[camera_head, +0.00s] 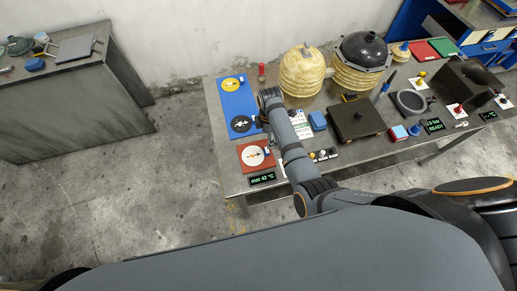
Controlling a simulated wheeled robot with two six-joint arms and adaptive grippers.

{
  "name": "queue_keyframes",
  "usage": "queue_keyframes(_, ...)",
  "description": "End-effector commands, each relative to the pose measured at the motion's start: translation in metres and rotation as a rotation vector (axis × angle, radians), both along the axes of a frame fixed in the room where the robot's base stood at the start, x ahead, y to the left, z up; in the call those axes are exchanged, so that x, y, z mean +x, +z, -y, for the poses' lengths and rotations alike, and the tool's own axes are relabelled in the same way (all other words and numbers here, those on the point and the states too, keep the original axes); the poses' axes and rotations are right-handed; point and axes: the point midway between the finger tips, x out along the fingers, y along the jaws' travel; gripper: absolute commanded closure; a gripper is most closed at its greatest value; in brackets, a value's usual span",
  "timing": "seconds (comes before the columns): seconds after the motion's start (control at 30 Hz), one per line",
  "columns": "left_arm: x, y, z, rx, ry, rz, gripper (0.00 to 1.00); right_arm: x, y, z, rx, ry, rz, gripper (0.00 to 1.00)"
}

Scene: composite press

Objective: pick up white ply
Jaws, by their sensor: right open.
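The white ply (252,156) looks like a flat white disc with a small dark mark, lying on a red-orange mat (243,166) at the near left corner of the workbench. My right arm reaches in from the lower right, across the bench. My right gripper (267,128) is small in the picture and partly hidden by its own wrist; it is open, a little beyond the white ply and above the bench. I cannot tell its exact height. No ply shows in it. My left gripper is not in view.
A blue mat (236,104) holds a yellow disc (231,84) and a black disc (241,124). A yellowish ribbed vessel (303,72), a dark dome (364,50) and a dark box (357,119) crowd the bench (226,182). A grey side table (80,100) stands left; floor between is free.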

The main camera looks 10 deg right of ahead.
Motion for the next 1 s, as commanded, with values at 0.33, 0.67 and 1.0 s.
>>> queue_keyframes(0.33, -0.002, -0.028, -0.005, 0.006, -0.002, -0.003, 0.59, -0.001, -0.05, 0.001, 0.0, -0.004, 0.0, 0.42)
queue_keyframes(0.67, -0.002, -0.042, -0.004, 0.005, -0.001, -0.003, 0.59, -0.001, -0.06, 0.001, 0.0, -0.005, 0.001, 0.42)
queue_keyframes(1.0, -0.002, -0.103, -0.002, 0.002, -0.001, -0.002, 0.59, -0.001, -0.107, 0.002, 0.001, -0.004, 0.002, 0.42)
